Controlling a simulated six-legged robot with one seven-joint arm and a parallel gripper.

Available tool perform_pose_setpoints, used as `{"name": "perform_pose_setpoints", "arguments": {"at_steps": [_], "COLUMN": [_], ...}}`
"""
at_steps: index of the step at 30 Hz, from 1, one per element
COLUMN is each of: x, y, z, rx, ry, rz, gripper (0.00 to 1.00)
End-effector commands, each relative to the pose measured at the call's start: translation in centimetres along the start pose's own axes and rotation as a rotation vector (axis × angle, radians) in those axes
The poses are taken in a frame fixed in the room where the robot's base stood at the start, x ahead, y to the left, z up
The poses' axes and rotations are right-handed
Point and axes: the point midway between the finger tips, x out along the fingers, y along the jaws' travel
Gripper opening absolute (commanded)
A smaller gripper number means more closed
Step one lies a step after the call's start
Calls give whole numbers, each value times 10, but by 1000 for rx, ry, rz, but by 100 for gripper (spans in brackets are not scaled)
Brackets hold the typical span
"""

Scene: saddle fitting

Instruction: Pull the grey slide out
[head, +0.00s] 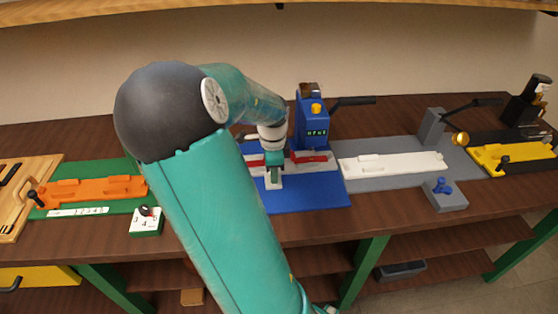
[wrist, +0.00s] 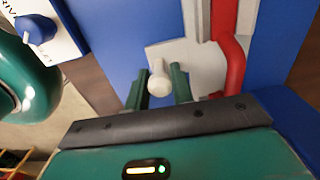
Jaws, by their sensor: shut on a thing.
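The grey slide (head: 328,162) runs across the blue fixture (head: 315,197) in the head view, in front of the blue housing. In the wrist view a light grey plate (wrist: 165,53) of it shows with a pale round knob (wrist: 158,76) standing up from it. My gripper (head: 275,176) is over the front of the fixture. In the wrist view its two dark green fingers (wrist: 160,87) stand on either side of the knob and are shut on it. The finger tips and the lower part of the knob are partly hidden.
Red clamp bars (head: 308,156) lie beside the slide; one red bar (wrist: 230,75) is close right of the fingers. A blue housing (head: 313,125) with a black lever stands behind. A grey fixture with a white block (head: 392,164) is right, an orange one (head: 90,189) left.

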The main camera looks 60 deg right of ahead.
Motion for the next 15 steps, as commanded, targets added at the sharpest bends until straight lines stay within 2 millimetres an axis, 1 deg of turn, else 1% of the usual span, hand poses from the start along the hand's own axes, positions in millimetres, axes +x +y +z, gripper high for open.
{"name": "perform_pose_setpoints", "arguments": {"at_steps": [11,15], "x": [-1,-1], "y": [3,8], "z": [0,0], "rx": [0,-1], "ry": [-1,-1], "rz": [-4,-4], "gripper": [11,11]}}
